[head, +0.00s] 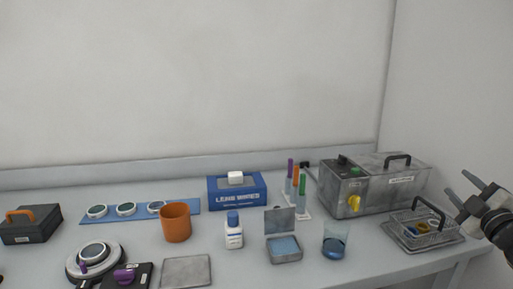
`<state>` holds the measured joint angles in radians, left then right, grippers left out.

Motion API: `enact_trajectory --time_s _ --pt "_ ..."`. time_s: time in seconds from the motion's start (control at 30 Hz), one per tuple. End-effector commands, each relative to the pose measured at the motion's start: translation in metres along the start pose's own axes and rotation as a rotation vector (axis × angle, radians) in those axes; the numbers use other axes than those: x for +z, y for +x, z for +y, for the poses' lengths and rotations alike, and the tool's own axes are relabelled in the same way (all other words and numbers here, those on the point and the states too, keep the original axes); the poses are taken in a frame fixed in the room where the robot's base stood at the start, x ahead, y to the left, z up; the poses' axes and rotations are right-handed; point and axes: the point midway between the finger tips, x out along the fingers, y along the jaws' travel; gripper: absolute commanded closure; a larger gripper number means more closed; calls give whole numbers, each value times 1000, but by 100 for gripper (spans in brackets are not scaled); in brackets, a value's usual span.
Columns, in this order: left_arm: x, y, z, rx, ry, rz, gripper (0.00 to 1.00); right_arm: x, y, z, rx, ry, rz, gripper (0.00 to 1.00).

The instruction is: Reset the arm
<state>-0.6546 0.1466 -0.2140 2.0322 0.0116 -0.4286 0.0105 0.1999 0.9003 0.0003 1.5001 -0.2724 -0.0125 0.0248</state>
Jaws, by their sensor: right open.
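My right gripper (464,196) is at the far right of the head view, its arm coming in from the right edge. Its two grey fingers are spread apart with nothing between them. It hangs above and to the right of a wire basket (402,219), apart from it as far as I can tell. My left gripper is not in the head view.
The grey table (225,270) holds a metal bath (347,195), a beaker (335,240), a white bottle (234,237), an orange cup (175,223), a blue wipes box (237,191), a round instrument (94,262) and a black case (32,224). A wall stands close at right.

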Motion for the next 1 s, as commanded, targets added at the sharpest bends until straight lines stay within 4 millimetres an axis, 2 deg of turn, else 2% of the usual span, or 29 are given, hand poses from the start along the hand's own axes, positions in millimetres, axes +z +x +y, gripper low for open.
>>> enact_trajectory --time_s 0.03,0.1,0.23,0.3,0.43,0.57,0.67,0.8,0.9,1.0 --pt "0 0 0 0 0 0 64 18 -1 -1 -2 61 -93 57" --pt "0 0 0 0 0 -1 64 40 -4 -6 -14 140 -216 57" --pt "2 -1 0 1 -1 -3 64 77 -18 -22 -61 277 -431 57" --pt "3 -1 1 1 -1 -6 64 67 -27 -60 -114 296 -415 57" --pt "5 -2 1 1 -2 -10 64 50 -46 -115 -198 339 -405 57" --pt "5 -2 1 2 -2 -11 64 28 -77 -179 -297 400 -400 57" --pt "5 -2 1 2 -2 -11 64 5 -111 -231 -383 466 -399 57" --pt "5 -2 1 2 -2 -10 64 -41 -174 -303 -512 590 -408 57" --pt "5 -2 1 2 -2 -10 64 -79 -225 -343 -595 697 -424 57" --pt "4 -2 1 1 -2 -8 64 -118 -274 -369 -661 808 -449 57"
